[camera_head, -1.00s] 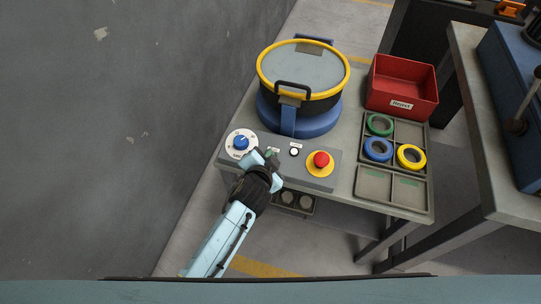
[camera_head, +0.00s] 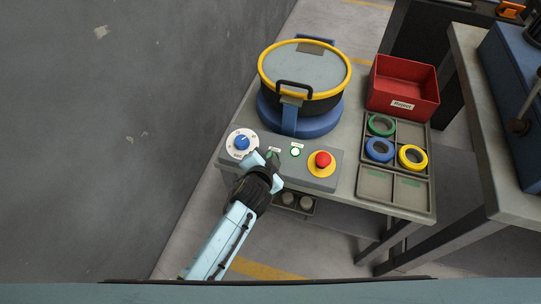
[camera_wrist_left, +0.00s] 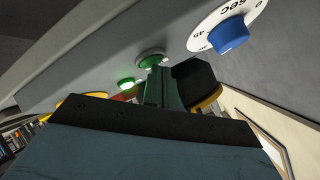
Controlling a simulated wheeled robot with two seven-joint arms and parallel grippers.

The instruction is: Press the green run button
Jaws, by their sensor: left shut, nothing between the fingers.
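The green run button (camera_wrist_left: 150,61) sits in a grey ring on the control panel in the left wrist view. In the head view my left gripper mostly hides it. My left gripper (camera_head: 269,157) is shut and empty, with its tips at the button. In the left wrist view the fingers (camera_wrist_left: 161,88) reach up to the button's edge and seem to touch it; I cannot tell how far it is pushed in. A small round lamp (camera_head: 295,152) right of the button looks pale green, and it glows green in the left wrist view (camera_wrist_left: 126,84). My right gripper is not in view.
A blue timer dial (camera_head: 241,143) is left of the button, and a red emergency knob (camera_head: 323,160) on yellow is at the right. Behind stands a yellow-rimmed drum (camera_head: 304,75). A red reject bin (camera_head: 402,88) and a ring tray (camera_head: 375,187) are farther right.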

